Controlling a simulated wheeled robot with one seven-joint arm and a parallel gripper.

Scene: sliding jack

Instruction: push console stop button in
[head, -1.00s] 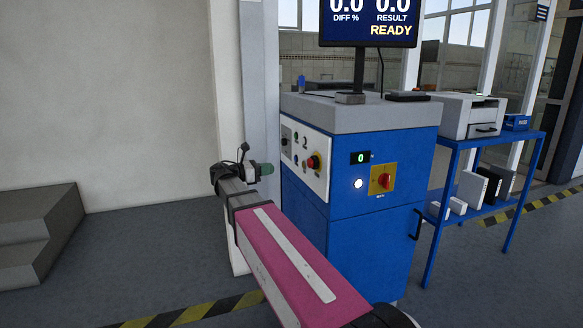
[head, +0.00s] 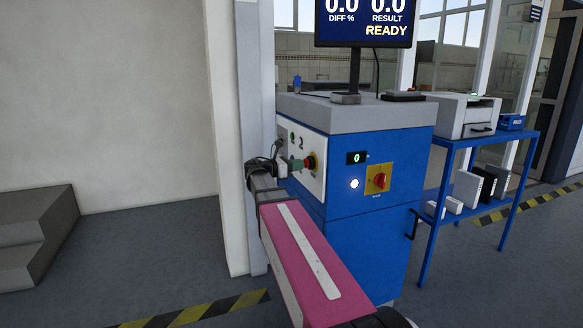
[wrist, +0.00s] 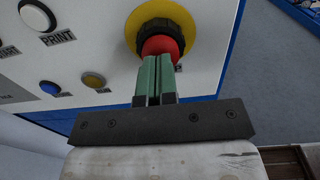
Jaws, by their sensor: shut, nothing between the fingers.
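The stop button is a red mushroom head on a yellow disc on the blue console's white side panel. It shows in the head view (head: 310,162) and large at the top centre of the wrist view (wrist: 161,46). My gripper (head: 299,165) is shut and empty, with its green fingers pointing at the button. In the wrist view the fingertips (wrist: 158,62) overlap the lower edge of the red head. I cannot tell whether they touch it or are just short of it. Part of the red head is hidden behind the fingertips.
The blue console (head: 364,228) also carries a red rotary switch (head: 379,180) on its front. Blue (wrist: 50,88) and yellow (wrist: 94,80) buttons and a white PRINT button (wrist: 37,15) lie near the fingers. A white post (head: 229,130) stands left of my arm.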

